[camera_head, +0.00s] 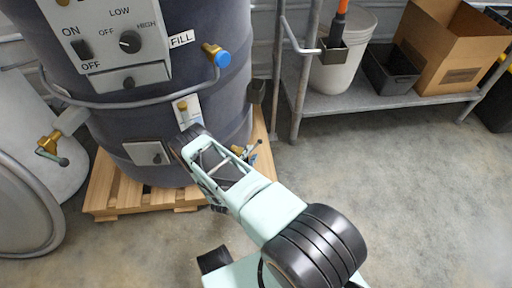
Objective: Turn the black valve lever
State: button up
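The grey hopper (180,90) stands on a wooden pallet in the upper left. The far end of my arm, where my gripper (191,140) would be, shows as a black rounded part in front of the hopper. I cannot make out its fingertips or any contact with a lever.
A blue-capped brass fitting (216,56) and a curved rail (130,104) project from the hopper. The wooden pallet (104,200) juts out below. A metal shelf (350,99) at the upper right holds a bucket, a black bin and a cardboard box. Floor at the right is clear.

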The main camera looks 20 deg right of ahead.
aim_at(256, 145)
jog(key=b+x, duration=0.1)
jog(key=x, duration=0.5)
jog(key=shift+w+d+b, duration=0.25)
jog(key=shift+b, duration=0.15)
grip_shut()
